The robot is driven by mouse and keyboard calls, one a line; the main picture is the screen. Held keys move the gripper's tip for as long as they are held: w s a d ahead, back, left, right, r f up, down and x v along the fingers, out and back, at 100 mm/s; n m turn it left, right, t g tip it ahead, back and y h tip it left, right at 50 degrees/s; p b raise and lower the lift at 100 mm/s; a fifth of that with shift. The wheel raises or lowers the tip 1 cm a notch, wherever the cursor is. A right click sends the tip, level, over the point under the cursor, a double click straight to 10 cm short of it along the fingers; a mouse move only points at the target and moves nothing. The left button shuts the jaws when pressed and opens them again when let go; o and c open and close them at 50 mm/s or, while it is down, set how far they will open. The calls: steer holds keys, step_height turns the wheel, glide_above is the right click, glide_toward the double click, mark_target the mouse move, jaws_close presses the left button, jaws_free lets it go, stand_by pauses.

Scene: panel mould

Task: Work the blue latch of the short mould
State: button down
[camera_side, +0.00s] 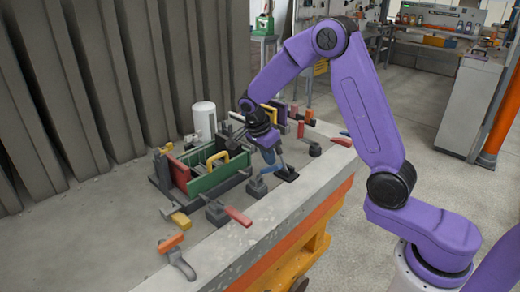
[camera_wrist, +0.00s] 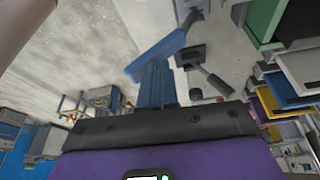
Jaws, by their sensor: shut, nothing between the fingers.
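The blue latch (camera_side: 281,165) stands on the bench edge at the right end of the green-walled mould (camera_side: 218,178). In the wrist view its long blue handle (camera_wrist: 172,45) slants up to the right, beside a grey metal base. My gripper (camera_side: 271,156) points down at the latch, with its fingers shut and nothing between them. In the wrist view the blue-grey fingers of my gripper (camera_wrist: 153,66) end at or very near the handle's lower part. I cannot tell whether they touch it. Which mould is the short one is not clear.
Other latches stand along the bench: red (camera_side: 238,216), yellow (camera_side: 180,219) and orange (camera_side: 171,242). The bench front (camera_side: 225,255) is mostly clear.

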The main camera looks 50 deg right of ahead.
steer(key=s+f, duration=0.6)
steer(key=shift+s, duration=0.2)
steer(key=shift+s+f, duration=0.1)
steer(key=shift+s, duration=0.05)
stand_by(0.6)
steer(key=s+a+r, duration=0.1)
steer(key=s+r, duration=0.1)
steer(key=r, duration=0.4)
steer(key=s+a+r, duration=0.2)
steer(key=s+r, duration=0.1)
steer(key=r, duration=0.3)
steer(key=shift+r, duration=0.1)
